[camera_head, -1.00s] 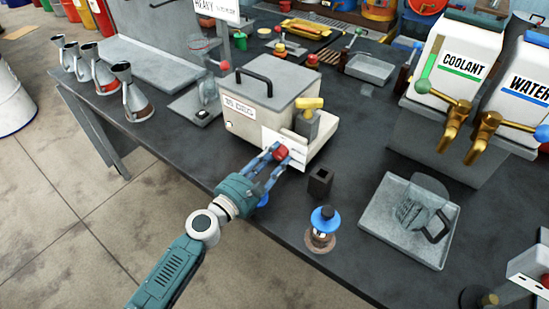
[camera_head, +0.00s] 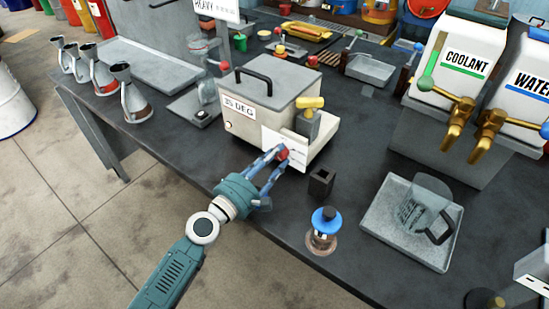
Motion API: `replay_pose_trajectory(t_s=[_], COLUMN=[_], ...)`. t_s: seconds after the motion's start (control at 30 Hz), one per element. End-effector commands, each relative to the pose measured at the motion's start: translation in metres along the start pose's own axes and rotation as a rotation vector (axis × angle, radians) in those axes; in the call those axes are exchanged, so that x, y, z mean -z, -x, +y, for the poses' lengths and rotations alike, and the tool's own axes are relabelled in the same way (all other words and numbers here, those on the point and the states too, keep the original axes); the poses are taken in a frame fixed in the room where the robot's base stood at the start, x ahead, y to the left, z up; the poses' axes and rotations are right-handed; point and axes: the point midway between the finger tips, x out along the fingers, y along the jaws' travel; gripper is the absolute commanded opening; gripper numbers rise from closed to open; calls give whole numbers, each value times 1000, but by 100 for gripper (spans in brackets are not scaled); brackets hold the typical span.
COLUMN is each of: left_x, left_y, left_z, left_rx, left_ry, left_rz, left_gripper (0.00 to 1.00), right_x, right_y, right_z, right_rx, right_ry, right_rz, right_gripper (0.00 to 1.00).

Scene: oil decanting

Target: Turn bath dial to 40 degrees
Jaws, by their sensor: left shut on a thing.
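The bath is a pale box (camera_head: 262,141) with a grey lid and black handle, standing on the dark bench. Its front display (camera_head: 239,107) seems to read 35 DEG, though the digits are small and blurred. The red dial (camera_head: 283,152) sits on a white plate on the bath's front. My left gripper (camera_head: 279,157) is shut on the dial, its fingers partly hiding it. My right gripper is not in view.
A small dark open block (camera_head: 321,182) and a blue-capped bottle (camera_head: 323,230) stand right of my left gripper. A clear jug (camera_head: 424,208) is on a metal tray (camera_head: 378,232). Coolant and water containers (camera_head: 462,60) stand at the right. Several metal cans line the left.

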Motion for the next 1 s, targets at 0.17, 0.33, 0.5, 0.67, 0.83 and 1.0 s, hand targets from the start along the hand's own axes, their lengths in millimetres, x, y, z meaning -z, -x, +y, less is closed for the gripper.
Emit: replay_pose_trajectory(t_s=[0.17, 0.33, 0.5, 0.67, 0.83, 1.0], left_x=[-1, -1, -1, 0, 1, 1], left_y=[0, 0, 0, 0, 12, 46], left_z=[0, 0, 0, 0, -1, -1], left_rx=[0, 0, 0, 0, 1, 2], left_ry=[-2, -1, -1, 0, 0, 0], left_rz=[-2, -2, -1, -1, 1, 2], left_gripper=[7, 39, 52, 52, 52, 52], right_x=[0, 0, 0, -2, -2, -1], right_y=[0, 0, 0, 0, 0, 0], right_z=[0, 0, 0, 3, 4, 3], right_rx=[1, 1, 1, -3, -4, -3], right_ry=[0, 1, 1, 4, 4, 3], right_rz=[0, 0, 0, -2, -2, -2], right_gripper=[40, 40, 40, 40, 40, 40])
